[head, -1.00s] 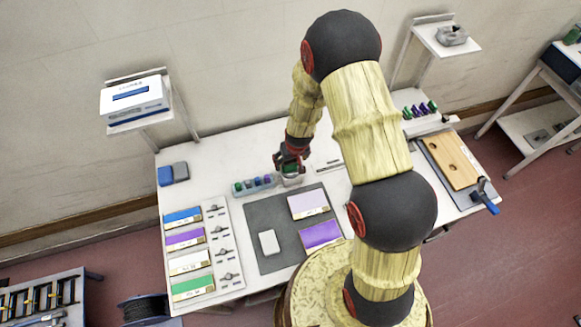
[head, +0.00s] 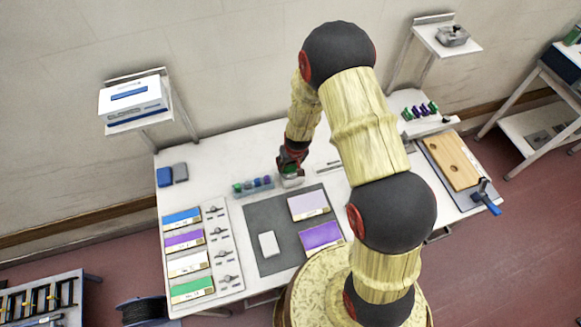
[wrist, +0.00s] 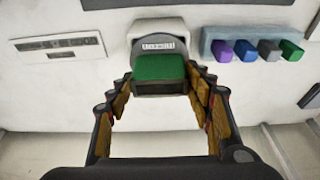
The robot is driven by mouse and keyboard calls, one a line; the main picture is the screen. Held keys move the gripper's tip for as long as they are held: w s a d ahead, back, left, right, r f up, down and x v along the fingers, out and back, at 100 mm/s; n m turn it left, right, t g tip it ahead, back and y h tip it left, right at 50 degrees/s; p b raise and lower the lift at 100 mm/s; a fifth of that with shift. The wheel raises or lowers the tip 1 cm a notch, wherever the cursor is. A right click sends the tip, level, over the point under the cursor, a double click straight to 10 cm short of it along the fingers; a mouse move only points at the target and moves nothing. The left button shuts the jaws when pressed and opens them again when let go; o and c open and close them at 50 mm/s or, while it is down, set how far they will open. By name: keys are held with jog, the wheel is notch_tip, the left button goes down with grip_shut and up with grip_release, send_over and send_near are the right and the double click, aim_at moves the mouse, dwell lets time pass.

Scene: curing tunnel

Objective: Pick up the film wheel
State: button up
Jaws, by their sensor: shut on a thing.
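A green-topped piece with a dark body (wrist: 160,70) lies between the fingertips of my gripper (wrist: 163,80) in the wrist view. It is probably the film wheel, though its round shape does not show. My gripper is shut on it. The piece is at the front of a pale holder (wrist: 157,27) with a small printed label; I cannot tell whether it still rests in it. In the head view my gripper (head: 290,166) points down at the pale holder (head: 292,182) on the white table, and its fingers partly hide the green top.
A grey-blue rack (wrist: 262,36) with purple, blue, grey and green pieces stands close to the right in the wrist view. A flat panel (wrist: 60,46) lies to the left. A dark mat (head: 262,220) with cards lies in front of the holder in the head view.

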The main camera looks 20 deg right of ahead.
jog(key=c, duration=0.6)
jog(key=shift+r, duration=0.1)
notch_tip(320, 180, up, 10)
jog(key=p, duration=0.6)
jog(key=shift+r+p, duration=3.95)
jog(key=shift+p, duration=0.05)
jog(key=shift+s+f, duration=0.1)
